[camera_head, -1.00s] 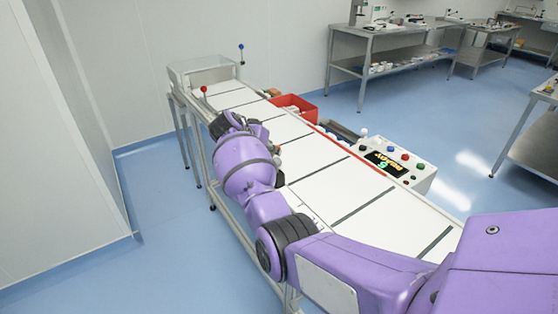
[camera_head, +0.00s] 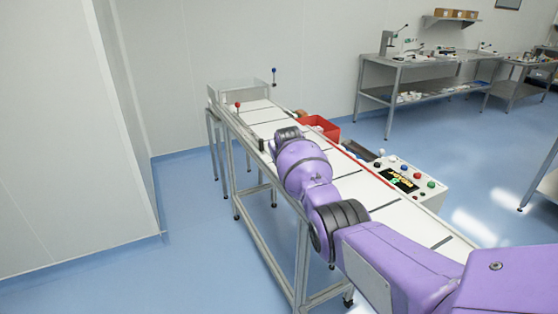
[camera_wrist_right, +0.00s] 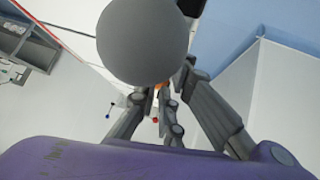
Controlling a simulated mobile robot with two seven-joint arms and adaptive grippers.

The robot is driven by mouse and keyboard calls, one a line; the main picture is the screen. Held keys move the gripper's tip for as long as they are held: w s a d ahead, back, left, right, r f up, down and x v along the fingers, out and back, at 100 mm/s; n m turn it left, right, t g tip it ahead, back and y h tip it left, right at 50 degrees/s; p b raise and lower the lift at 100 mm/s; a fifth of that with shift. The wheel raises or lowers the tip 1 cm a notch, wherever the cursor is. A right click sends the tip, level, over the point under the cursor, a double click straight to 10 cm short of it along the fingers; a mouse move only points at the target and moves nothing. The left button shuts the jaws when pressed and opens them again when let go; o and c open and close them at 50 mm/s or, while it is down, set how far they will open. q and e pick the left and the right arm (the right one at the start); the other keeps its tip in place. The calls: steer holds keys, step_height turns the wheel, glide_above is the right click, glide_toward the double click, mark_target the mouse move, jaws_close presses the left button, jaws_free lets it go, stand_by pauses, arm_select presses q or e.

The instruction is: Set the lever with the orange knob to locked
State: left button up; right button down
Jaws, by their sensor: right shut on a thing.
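The lever's orange knob (camera_wrist_right: 159,87) shows only as a small orange patch between my right gripper's fingers. My right gripper (camera_wrist_right: 163,88) is shut on it in the right wrist view. A large grey ball (camera_wrist_right: 143,40) stands close to the camera and covers part of the fingertips and the lever. The lever's exact setting cannot be read. My left gripper is not in view.
Blue floor (camera_head: 190,230) is clear at left.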

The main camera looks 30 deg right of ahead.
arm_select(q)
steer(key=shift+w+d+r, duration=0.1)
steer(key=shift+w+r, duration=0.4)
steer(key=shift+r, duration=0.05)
arm_select(e)
steer(key=shift+s+a+f+n+y, duration=0.1)
steer(key=shift+f+n+y, duration=0.2)
steer(key=shift+n+y, duration=0.3)
arm_select(q)
steer(key=shift+p, duration=0.3)
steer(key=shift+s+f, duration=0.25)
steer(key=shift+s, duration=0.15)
arm_select(e)
steer(key=shift+f+n, duration=0.1)
steer(key=shift+n, duration=0.2)
steer(key=shift+a, duration=0.1)
steer(key=c, duration=1.9)
jaws_free()
steer(key=shift+f, duration=0.1)
steer(key=shift+o, duration=0.5)
steer(key=shift+w, duration=0.2)
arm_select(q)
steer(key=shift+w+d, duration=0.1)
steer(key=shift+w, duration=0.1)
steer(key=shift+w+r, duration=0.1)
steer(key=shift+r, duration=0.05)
arm_select(e)
steer(key=shift+r, duration=0.25)
